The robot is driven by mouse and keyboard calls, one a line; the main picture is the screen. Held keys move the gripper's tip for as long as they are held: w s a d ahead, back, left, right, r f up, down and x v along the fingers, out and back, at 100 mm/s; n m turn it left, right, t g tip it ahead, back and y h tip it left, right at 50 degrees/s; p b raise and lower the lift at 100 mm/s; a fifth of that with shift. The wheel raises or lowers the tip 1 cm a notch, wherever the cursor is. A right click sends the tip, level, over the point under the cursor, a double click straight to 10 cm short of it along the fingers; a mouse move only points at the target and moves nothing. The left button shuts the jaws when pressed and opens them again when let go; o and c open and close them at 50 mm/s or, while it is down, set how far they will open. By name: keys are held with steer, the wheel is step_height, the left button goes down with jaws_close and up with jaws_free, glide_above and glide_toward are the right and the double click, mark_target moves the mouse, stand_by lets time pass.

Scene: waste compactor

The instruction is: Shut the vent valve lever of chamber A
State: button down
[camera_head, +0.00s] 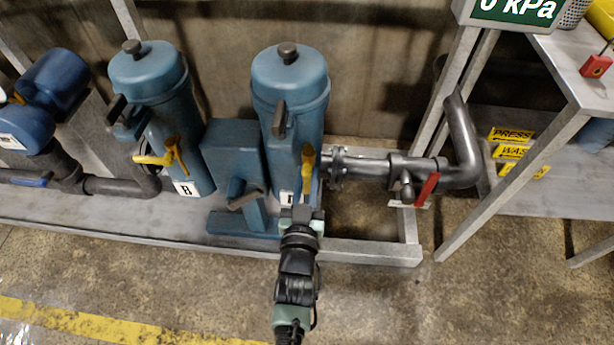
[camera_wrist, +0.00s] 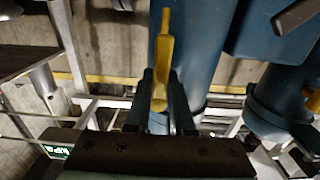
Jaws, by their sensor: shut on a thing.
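Two blue upright chambers stand on a metal frame in the head view. The left chamber (camera_head: 150,80) has a label (camera_head: 186,189) that seems to read B. The right chamber (camera_head: 290,90) has a white label (camera_head: 288,197) mostly hidden by my gripper, so its letter cannot be read. A yellow lever (camera_head: 308,158) stands roughly upright low on the right chamber's front. My gripper (camera_head: 302,212) is at this lever's lower part. In the wrist view, my gripper (camera_wrist: 162,88) is shut on the yellow lever (camera_wrist: 165,45), whose tapered end sticks out beyond the fingers.
The left chamber has its own yellow lever (camera_head: 165,158). A blue block with a grey handle (camera_head: 245,200) stands between the chambers. A pipe with a red lever (camera_head: 427,188) runs to the right. A metal table (camera_head: 560,60) stands at right. The floor in front is clear.

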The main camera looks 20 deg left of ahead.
stand_by(0.5)
steer(key=shift+s+a+r+m, duration=0.1)
steer(key=shift+a+r+m, duration=0.3)
steer(key=shift+m, duration=2.55)
steer(key=shift+s+a+r+m, duration=0.15)
steer(key=shift+a+r+m, duration=0.25)
steer(key=shift+m, duration=2.6)
steer(key=shift+s+a+r+m, duration=0.1)
steer(key=shift+a+r+m, duration=0.3)
steer(key=shift+m, duration=2.55)
steer(key=c, duration=0.8)
jaws_free()
